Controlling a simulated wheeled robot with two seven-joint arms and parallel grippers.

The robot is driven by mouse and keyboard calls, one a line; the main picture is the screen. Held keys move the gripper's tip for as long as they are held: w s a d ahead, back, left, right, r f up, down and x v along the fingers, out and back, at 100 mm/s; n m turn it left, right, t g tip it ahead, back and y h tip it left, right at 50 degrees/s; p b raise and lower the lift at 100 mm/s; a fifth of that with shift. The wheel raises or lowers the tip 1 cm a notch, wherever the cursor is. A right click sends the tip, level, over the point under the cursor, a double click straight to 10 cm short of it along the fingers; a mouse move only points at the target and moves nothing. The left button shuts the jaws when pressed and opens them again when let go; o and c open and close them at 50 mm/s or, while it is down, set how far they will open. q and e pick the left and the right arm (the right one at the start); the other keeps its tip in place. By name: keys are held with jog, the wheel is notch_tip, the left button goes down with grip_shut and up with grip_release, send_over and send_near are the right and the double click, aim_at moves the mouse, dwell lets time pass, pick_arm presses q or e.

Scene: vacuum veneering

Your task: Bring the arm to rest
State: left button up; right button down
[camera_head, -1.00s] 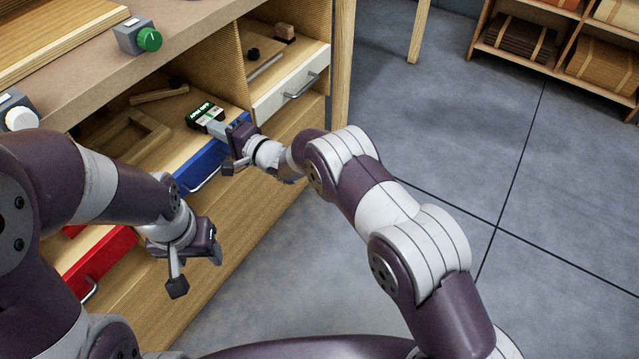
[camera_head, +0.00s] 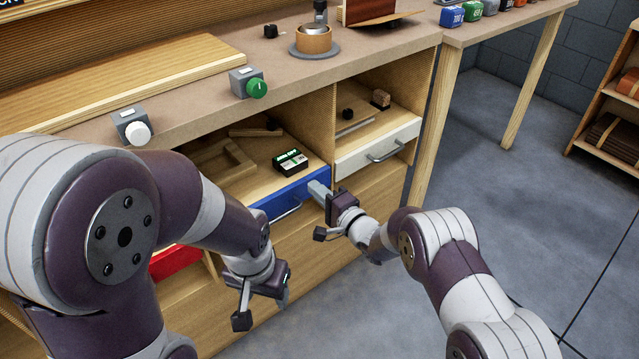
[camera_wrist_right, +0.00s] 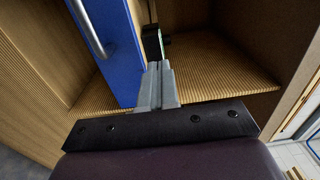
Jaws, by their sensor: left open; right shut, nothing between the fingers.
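My right gripper (camera_head: 316,188) is shut and empty at the right end of the open blue drawer's front (camera_head: 290,196). Its closed grey fingers also show in the right wrist view (camera_wrist_right: 156,86), beside the blue front (camera_wrist_right: 108,45). A black and green box (camera_head: 290,160) lies inside the blue drawer, a short way beyond the fingertips. A dark box end (camera_wrist_right: 152,42) shows past the fingers in the wrist view. My left gripper (camera_head: 262,308) is open and empty, hanging low in front of the cabinet, near the red drawer (camera_head: 175,261).
A white-fronted drawer (camera_head: 378,149) stands open to the right, holding small items. The worktop above carries a green-knob box (camera_head: 248,83), a white-knob box (camera_head: 132,126), a wooden board (camera_head: 130,78) and a round pot (camera_head: 314,40). The floor at right is clear.

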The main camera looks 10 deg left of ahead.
jog(key=s+d+f+n+g+h+p, duration=0.1)
jog(key=s+d+f+n+g+h, duration=0.1)
jog(key=s+d+f+h, duration=0.3)
jog(key=s+d+f+n+g+h, duration=0.1)
jog(key=d+f+n+h, duration=0.15)
jog(key=d, duration=0.45)
jog(key=s+d+f+n+g+h+p, duration=0.1)
jog(key=s+d+f+n+g+h, duration=0.1)
jog(key=s+d+f+n+h, duration=0.3)
jog(key=s+d+r+g+h, duration=0.1)
jog(key=s+d+r+g, duration=0.2)
jog(key=s+d+r, duration=0.4)
jog(key=s+d+r+g+h, duration=0.1)
jog(key=s+d+r+g, duration=0.2)
jog(key=s+d+r, duration=0.5)
jog(key=s+d+r+m+p, duration=0.1)
jog(key=s+r+p, duration=0.1)
jog(key=r+p, duration=1.2)
jog(key=s+r+t+p, duration=0.1)
jog(key=s+r+p, duration=0.1)
jog(key=r+p, duration=1.3)
notch_tip(320, 180, up, 4)
jog(key=shift+d+f+m, duration=0.1)
jog(key=shift+d+m, duration=0.25)
jog(key=shift+d, duration=0.05)
